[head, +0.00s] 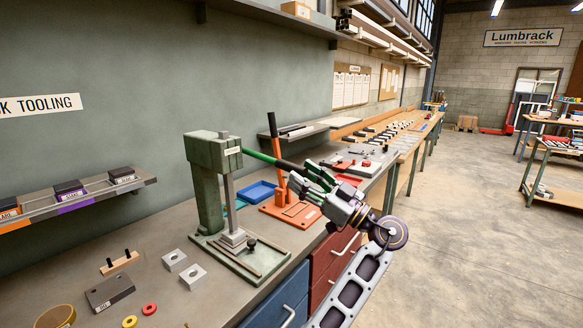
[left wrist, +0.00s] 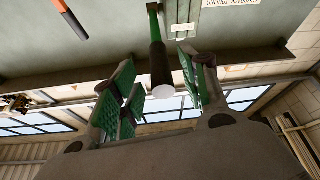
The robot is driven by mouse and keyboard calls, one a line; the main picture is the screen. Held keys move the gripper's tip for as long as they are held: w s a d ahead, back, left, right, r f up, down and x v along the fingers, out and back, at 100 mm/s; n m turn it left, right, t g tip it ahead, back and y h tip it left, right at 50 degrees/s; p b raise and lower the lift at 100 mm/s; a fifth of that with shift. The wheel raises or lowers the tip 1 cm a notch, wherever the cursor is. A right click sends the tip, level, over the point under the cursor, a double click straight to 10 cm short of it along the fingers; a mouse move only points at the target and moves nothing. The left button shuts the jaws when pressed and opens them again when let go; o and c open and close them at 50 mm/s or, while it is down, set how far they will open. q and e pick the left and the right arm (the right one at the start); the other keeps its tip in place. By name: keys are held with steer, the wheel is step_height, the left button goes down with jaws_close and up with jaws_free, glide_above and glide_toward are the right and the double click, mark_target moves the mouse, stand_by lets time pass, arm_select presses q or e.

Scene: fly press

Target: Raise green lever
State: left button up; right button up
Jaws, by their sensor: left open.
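The green fly press (head: 207,165) stands on the bench. Its green lever (head: 262,157) with a black grip sticks out to the right from the press head, tilting slightly down. My left gripper (head: 314,174) is open at the grip's outer end. In the left wrist view the lever's black grip (left wrist: 161,66), with a pale end face, lies between the green-padded fingers of my left gripper (left wrist: 160,75). Gaps show on both sides there; whether a finger touches it I cannot tell. My right gripper is not in view.
An orange press (head: 292,208) with an upright black-gripped lever (head: 273,130) stands just behind the green press. A blue tray (head: 257,191) lies between them. Metal blocks (head: 193,276) and rings (head: 149,309) lie in front. The floor (head: 450,220) at right is clear.

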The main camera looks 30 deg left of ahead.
mark_target(292, 168)
arm_select(q)
steer(key=x, duration=0.3)
steer(key=shift+r, duration=0.1)
steer(key=shift+a+r, duration=0.2)
steer(key=shift+a, duration=0.45)
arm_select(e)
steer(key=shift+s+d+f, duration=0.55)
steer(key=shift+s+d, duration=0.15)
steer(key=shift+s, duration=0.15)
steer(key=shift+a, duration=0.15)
arm_select(q)
steer(key=shift+c, duration=0.6)
steer(key=c, duration=0.7)
jaws_close()
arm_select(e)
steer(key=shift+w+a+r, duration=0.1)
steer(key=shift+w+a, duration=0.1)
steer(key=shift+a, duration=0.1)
